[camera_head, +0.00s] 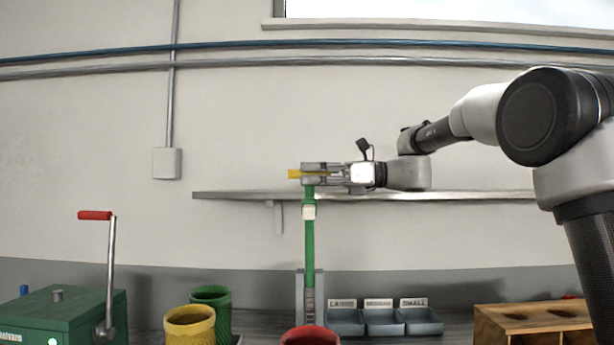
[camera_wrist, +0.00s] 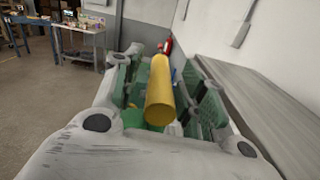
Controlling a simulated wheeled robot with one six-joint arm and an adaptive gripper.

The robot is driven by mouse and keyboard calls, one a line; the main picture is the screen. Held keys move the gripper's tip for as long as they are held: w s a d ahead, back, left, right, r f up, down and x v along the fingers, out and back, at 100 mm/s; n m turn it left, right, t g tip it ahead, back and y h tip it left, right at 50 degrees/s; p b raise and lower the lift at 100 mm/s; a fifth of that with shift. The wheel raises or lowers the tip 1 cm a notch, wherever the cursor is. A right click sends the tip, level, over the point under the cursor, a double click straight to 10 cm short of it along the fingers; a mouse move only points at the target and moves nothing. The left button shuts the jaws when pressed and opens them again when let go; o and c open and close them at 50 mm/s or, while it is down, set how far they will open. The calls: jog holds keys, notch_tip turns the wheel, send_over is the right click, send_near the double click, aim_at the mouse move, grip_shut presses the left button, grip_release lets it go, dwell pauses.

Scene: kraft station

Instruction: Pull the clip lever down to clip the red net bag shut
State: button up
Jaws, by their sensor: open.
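The clip lever has a yellow handle (camera_head: 294,174) at the top of an upright green post (camera_head: 309,245). My gripper (camera_head: 312,174) is level at the handle, reaching in from the right. In the wrist view the yellow handle (camera_wrist: 160,92) lies between the two open fingers (camera_wrist: 160,105), with a gap visible on both sides. The fingers hide part of the handle in the head view. A red rim (camera_head: 310,335) shows at the bottom edge below the post; I cannot tell whether it belongs to the red net bag. No clip is clearly visible.
A wall shelf (camera_head: 460,195) runs behind my gripper. A green box (camera_head: 60,315) with a red-handled crank (camera_head: 95,215) stands left, beside yellow (camera_head: 190,322) and green (camera_head: 222,300) rolls. Grey bins (camera_head: 384,322) and a wooden rack (camera_head: 535,318) stand right.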

jog(key=shift+a, duration=0.75)
grip_shut()
